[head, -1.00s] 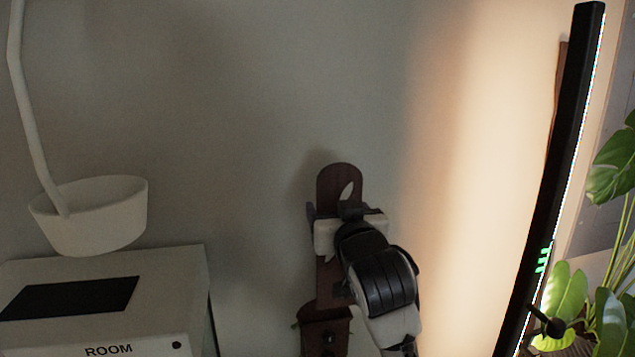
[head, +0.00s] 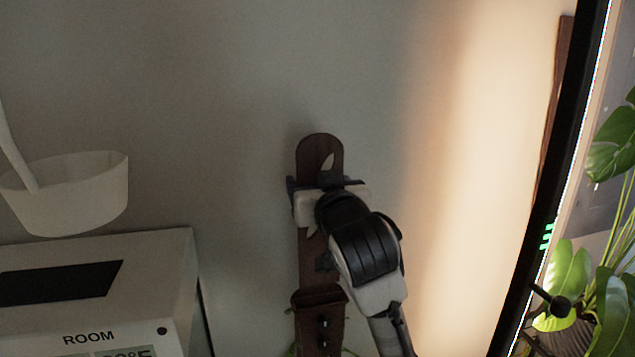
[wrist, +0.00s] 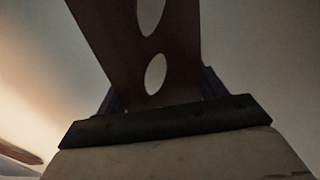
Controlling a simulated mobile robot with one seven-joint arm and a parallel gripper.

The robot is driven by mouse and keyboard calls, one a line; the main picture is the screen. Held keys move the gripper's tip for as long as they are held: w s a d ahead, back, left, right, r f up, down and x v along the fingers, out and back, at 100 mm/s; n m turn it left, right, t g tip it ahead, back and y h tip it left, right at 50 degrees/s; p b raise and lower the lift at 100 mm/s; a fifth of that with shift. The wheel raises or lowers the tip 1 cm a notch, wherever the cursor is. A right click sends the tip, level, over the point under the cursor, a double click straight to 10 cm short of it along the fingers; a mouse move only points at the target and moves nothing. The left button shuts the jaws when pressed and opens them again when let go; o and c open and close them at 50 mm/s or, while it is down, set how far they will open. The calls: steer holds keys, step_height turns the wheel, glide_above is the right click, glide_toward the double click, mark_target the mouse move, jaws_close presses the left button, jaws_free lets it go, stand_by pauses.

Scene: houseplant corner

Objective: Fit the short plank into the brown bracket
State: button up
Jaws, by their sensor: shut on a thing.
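The short plank (head: 306,150) is dark brown, with a rounded top and an oval hole, and stands about upright in front of the wall. My gripper (head: 330,195) is shut across it below the hole. The wrist view also shows the plank (wrist: 108,45), with two oval holes, between the bluish fingers of my gripper (wrist: 160,100). The brown bracket (head: 318,299) is a wider dark brown piece directly below the plank. The plank's lower end meets the bracket's top in the picture; I cannot tell whether it is inside it.
A white box marked ROOM (head: 150,270) stands at the left, with a white round basket (head: 75,195) above it. A tall black lamp bar (head: 550,200) with a lit edge and a leafy plant (head: 610,150) are at the right. The wall beside the plank is bare.

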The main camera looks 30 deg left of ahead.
steer(key=shift+f+b, duration=3.65)
steer(key=shift+f, duration=0.85)
steer(key=o, duration=1.5)
steer(key=shift+o, duration=0.2)
steer(key=b, duration=0.5)
glide_toward(318, 230)
steer(key=shift+s+d+f, duration=0.4)
steer(key=shift+d+f, duration=0.2)
steer(key=shift+d, duration=0.25)
